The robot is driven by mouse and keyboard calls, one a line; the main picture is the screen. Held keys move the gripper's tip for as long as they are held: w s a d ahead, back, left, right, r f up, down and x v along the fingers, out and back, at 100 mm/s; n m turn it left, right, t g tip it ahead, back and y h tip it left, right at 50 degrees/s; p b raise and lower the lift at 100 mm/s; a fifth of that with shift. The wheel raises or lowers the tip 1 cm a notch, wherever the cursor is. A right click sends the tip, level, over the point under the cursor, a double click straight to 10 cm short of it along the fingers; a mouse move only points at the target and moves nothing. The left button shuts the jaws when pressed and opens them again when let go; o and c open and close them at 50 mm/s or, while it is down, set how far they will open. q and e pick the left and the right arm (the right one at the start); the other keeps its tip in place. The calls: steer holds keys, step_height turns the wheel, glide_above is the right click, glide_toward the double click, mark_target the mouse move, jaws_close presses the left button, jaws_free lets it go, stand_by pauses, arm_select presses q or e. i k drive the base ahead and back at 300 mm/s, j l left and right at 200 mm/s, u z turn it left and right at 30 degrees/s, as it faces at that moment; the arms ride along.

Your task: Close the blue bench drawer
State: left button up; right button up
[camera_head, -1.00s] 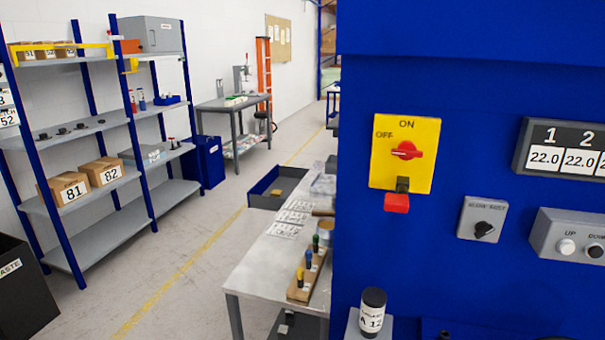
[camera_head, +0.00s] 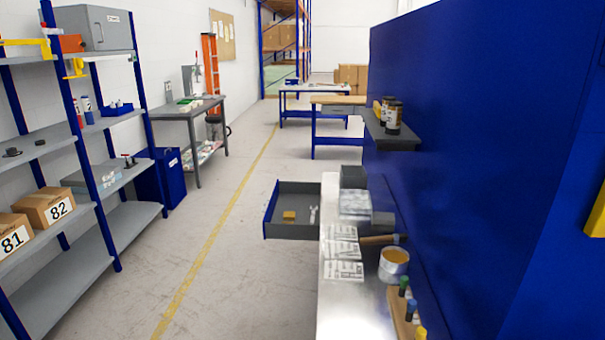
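The bench drawer (camera_head: 270,218) stands pulled out to the left from under the far part of the metal-topped bench (camera_head: 345,308). Its blue front panel faces left, and its dark grey tray is open at the top. A small yellow block (camera_head: 289,216) and a light wrench-like tool (camera_head: 313,214) lie in the drawer. The bench top hides where the drawer enters the bench. Neither of my grippers is in view.
A tall blue panel (camera_head: 460,150) bounds the bench on the right. Grey shelving (camera_head: 95,230) with boxes stands on the left. Between them, the floor (camera_head: 225,265) is clear along a yellow line. A can (camera_head: 393,264) and papers lie on the bench.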

mark_target(297, 197)
steer(key=i+j+z, duration=0.15)
steer(key=j, duration=0.75)
steer(key=i+j+z, duration=0.15)
steer(key=j, duration=0.75)
steer(key=i+j+z, duration=0.2)
steer(key=j, duration=0.75)
steer(key=i+j, duration=0.2)
steer(key=i, duration=0.25)
steer(key=i+j, duration=0.15)
steer(key=i, duration=0.3)
steer(key=z, duration=0.05)
